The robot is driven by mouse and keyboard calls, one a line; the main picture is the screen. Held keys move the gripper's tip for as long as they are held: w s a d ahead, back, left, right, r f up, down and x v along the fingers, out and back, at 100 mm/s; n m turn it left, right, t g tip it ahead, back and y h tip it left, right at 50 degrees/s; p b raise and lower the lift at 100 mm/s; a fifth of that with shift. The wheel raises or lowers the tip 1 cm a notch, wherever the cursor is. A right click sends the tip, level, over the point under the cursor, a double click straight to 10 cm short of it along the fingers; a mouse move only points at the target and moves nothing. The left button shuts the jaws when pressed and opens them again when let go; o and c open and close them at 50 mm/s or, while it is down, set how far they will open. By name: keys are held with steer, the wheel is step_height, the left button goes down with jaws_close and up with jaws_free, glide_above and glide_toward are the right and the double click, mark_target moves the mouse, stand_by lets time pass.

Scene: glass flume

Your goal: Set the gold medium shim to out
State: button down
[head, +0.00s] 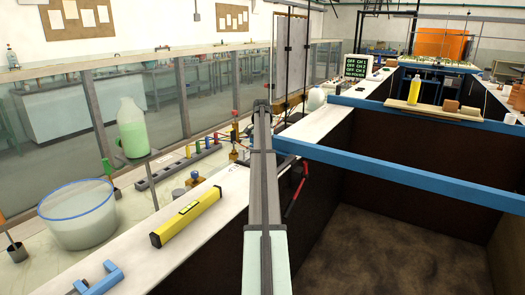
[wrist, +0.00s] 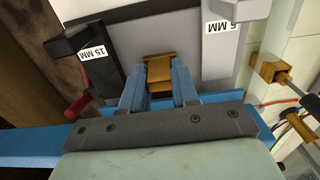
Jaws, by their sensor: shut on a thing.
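In the wrist view my gripper (wrist: 158,84) has its two blue fingers on either side of a gold block (wrist: 158,68), which looks like the gold medium shim's handle. The fingers are shut on it. To its left is a black shim (wrist: 101,62) labelled 15 MM, and to its right a grey shim (wrist: 215,62) labelled 5 MM. The gold shim's own label and most of its body are hidden. In the head view my arm covers the gripper and the gold shim; a dark and red part shows just right of the arm.
A blue crossbar (head: 400,180) spans the dark tank at right. On the white ledge lies a yellow level (head: 186,217). A clear bucket (head: 78,218) and a green bottle (head: 132,132) stand at left. A gold fitting (wrist: 268,68) with wires is at the wrist view's right.

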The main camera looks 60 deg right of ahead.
steer(key=a, duration=0.6)
steer(key=c, duration=0.9)
jaws_free()
steer(key=shift+o, duration=0.3)
steer(key=shift+d+r, duration=0.1)
steer(key=shift+r, duration=0.35)
step_height(320, 180, up, 13)
